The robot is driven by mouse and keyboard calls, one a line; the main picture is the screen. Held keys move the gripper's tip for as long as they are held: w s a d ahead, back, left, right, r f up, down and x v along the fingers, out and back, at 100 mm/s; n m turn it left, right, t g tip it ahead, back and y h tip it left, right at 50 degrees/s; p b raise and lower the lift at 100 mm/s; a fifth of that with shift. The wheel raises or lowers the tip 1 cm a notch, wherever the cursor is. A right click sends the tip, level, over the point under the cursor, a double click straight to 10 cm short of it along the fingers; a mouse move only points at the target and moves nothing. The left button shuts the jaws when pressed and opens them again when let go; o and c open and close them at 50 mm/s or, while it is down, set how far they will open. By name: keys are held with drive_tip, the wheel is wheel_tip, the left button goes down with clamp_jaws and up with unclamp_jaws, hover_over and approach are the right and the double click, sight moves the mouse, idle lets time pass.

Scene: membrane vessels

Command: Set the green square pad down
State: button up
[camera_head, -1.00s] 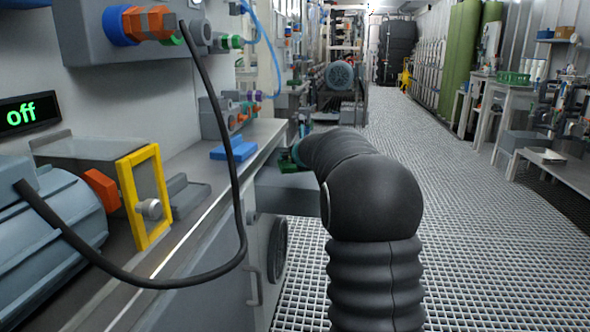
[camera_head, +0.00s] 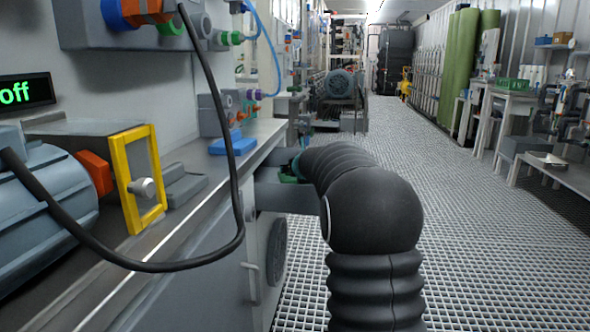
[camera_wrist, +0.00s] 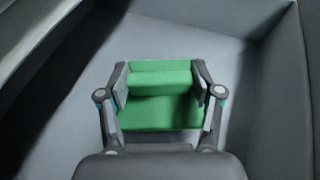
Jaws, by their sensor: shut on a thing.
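The green square pad (camera_wrist: 160,113) has a raised bar across it and sits between the two fingers of my gripper (camera_wrist: 161,83), which is shut on the bar. In the wrist view, a grey surface lies under and around the pad, with raised walls at left and right. I cannot tell whether the pad touches that surface. In the head view, only a small bit of green pad (camera_head: 288,178) shows past my dark arm, at a grey open box or drawer (camera_head: 285,199) jutting from the bench. My arm hides most of the gripper there.
A grey bench (camera_head: 190,215) runs along the left, with a blue block (camera_head: 232,146), a yellow frame (camera_head: 140,180) and a hanging black cable (camera_head: 240,215). A grated floor (camera_head: 480,240) is open to the right. Shelves and tables stand along the far right wall.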

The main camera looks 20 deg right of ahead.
drive_tip(key=o, duration=1.1)
drive_tip(key=shift+o, duration=0.2)
drive_tip(key=shift+r+p, duration=0.75)
drive_tip(key=shift+r, duration=0.05)
drive_tip(key=v, duration=1.1)
drive_tip(key=shift+s, duration=0.4)
drive_tip(key=shift+a, duration=0.2)
